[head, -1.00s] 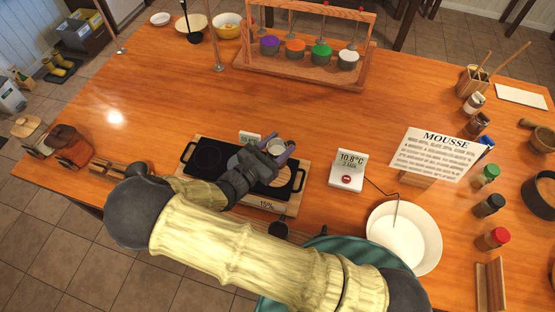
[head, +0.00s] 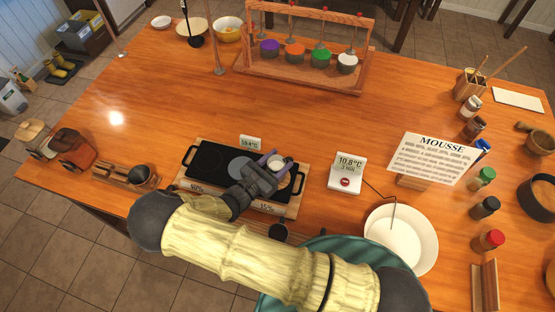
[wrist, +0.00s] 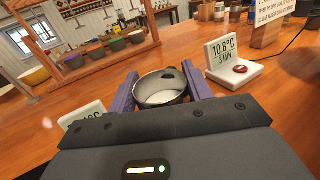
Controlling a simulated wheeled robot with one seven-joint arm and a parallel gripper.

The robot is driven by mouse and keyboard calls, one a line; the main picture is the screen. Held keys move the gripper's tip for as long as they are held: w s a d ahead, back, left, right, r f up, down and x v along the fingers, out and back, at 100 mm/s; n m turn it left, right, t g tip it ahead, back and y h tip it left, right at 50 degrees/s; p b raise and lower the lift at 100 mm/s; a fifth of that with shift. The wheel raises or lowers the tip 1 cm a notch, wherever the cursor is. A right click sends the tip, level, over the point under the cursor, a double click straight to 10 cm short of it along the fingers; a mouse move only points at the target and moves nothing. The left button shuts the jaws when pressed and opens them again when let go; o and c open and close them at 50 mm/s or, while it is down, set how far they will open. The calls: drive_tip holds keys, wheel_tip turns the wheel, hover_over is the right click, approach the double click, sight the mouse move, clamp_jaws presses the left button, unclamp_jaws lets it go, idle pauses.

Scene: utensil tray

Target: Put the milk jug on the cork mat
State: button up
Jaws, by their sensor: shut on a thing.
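My gripper (head: 276,161) has its two purple fingers shut on a small steel milk jug (head: 277,163), one finger on each side. The jug shows in the wrist view (wrist: 160,90) between the fingers, upright, with white milk inside. In the head view the jug appears over the right part of the black double hotplate (head: 208,158); I cannot tell whether it touches it. A beige round flat-looking thing (head: 187,29) at the back left could be the cork mat, but I cannot tell for sure. My forearm hides part of the table's front.
A temperature display (head: 347,173) stands right of the hotplate, its cable running to a white bowl (head: 425,225). A wooden rack with coloured pots (head: 305,77) is at the back. A MOUSSE card (head: 433,157) and spice jars stand right. The left-middle table is clear.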

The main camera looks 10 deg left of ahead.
drive_tip(key=shift+f, duration=0.2)
drive_tip(key=o, duration=1.2)
drive_tip(key=shift+r, duration=0.2)
drive_tip(key=b+v, duration=0.4)
drive_tip(key=v, duration=0.8)
drive_tip(key=shift+b, duration=0.4)
